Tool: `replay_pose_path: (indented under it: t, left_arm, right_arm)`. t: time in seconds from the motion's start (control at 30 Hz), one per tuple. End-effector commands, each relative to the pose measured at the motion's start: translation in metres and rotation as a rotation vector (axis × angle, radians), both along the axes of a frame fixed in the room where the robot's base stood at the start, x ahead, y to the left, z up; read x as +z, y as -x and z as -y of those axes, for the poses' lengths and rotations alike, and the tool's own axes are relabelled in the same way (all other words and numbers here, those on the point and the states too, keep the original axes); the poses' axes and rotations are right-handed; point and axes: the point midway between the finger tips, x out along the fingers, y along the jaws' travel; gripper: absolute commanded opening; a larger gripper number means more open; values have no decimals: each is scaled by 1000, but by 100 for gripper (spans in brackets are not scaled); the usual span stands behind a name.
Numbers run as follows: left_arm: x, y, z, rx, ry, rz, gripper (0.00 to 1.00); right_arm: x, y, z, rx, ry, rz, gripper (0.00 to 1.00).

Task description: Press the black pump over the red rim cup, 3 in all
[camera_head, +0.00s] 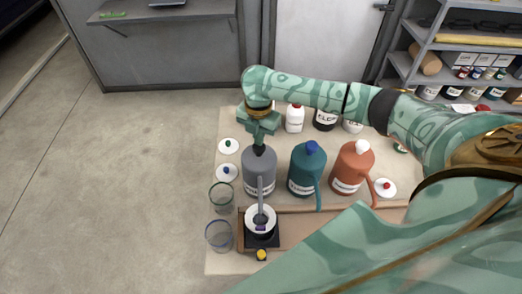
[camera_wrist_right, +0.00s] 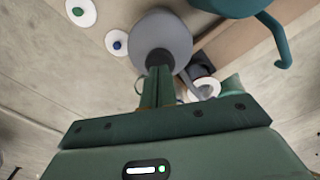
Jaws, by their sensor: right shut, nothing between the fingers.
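The grey bottle (camera_head: 259,175) stands on the table and carries the black pump (camera_head: 259,150), whose long grey spout reaches toward the front. My right gripper (camera_head: 259,143) is shut and empty, pointing down at the pump's top; contact or a small gap cannot be told. In the right wrist view the shut fingers (camera_wrist_right: 159,70) cover the pump head on the grey bottle (camera_wrist_right: 165,32). A white round vessel (camera_head: 260,219) sits under the spout end on a black stand (camera_head: 262,240). I cannot make out a red rim on it. My left gripper is not in view.
A teal bottle (camera_head: 304,172) with a blue pump and an orange bottle (camera_head: 352,168) with a white pump stand to the right. A green-rimmed glass (camera_head: 221,196) and a blue-rimmed glass (camera_head: 219,236) stand at left. White lids with coloured knobs lie around.

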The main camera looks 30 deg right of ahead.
Motion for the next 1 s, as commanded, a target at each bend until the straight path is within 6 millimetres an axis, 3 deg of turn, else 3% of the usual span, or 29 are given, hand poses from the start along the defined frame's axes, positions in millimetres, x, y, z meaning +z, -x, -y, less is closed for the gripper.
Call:
replay_pose_path:
  t: [0.77, 1.0]
  left_arm:
    - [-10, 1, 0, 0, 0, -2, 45]
    - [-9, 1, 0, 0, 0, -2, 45]
  right_arm:
    - [-29, 1, 0, 0, 0, -2, 0]
    - [-28, 1, 0, 0, 1, -3, 0]
